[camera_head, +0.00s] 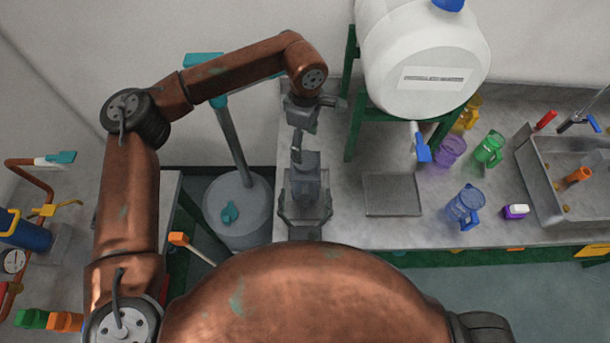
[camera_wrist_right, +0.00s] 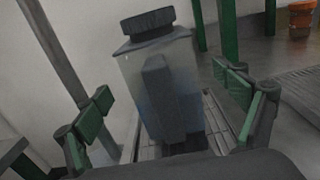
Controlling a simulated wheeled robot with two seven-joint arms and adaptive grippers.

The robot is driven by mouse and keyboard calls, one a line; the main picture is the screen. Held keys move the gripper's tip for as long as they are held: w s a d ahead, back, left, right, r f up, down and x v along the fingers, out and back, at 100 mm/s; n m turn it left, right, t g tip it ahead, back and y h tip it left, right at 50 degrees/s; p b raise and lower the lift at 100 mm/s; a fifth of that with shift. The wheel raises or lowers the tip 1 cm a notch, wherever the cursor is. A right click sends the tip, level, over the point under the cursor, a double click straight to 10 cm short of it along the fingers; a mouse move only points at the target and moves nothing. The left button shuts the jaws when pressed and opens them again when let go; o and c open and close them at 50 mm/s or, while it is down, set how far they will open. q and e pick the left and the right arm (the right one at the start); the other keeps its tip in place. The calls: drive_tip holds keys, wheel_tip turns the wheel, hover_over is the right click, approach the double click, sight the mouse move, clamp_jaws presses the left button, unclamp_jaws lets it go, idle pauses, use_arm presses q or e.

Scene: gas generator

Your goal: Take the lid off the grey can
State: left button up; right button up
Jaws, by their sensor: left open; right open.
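The grey can (camera_wrist_right: 180,75) stands in the middle of the right wrist view, with a dark ribbed lid (camera_wrist_right: 148,20) on its top. A dark upright block, perhaps its handle, covers part of its front. In the head view the can (camera_head: 306,165) is on the left part of the counter; its lid is hard to make out there. My right gripper (camera_wrist_right: 162,86) is open, its green-padded fingers apart on either side of the can; it also shows in the head view (camera_head: 306,200). My left gripper (camera_head: 316,123) is open and empty, above and behind the can.
A large white tank (camera_head: 425,60) on a green stand (camera_head: 352,120) is to the right. A flat grey plate (camera_head: 392,195), several coloured jugs such as a blue one (camera_head: 464,204), and a sink (camera_head: 550,190) lie further right. A grey drum (camera_head: 238,208) stands left of the counter.

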sight(305, 160)
use_arm(q)
drive_tip(key=shift+s, duration=0.1)
use_arm(e)
drive_tip(key=shift+w, duration=3.8)
drive_tip(key=shift+c, duration=0.3)
drive_tip(key=c, duration=1.9)
use_arm(q)
drive_tip(key=m, duration=0.2)
drive_tip(key=shift+m, duration=0.3)
use_arm(e)
drive_tip(key=c, duration=0.5)
use_arm(q)
drive_tip(key=m, duration=0.5)
drive_tip(key=shift+m, duration=0.4)
drive_tip(key=m, duration=0.9)
drive_tip(key=shift+m, duration=0.3)
drive_tip(key=shift+f, duration=4)
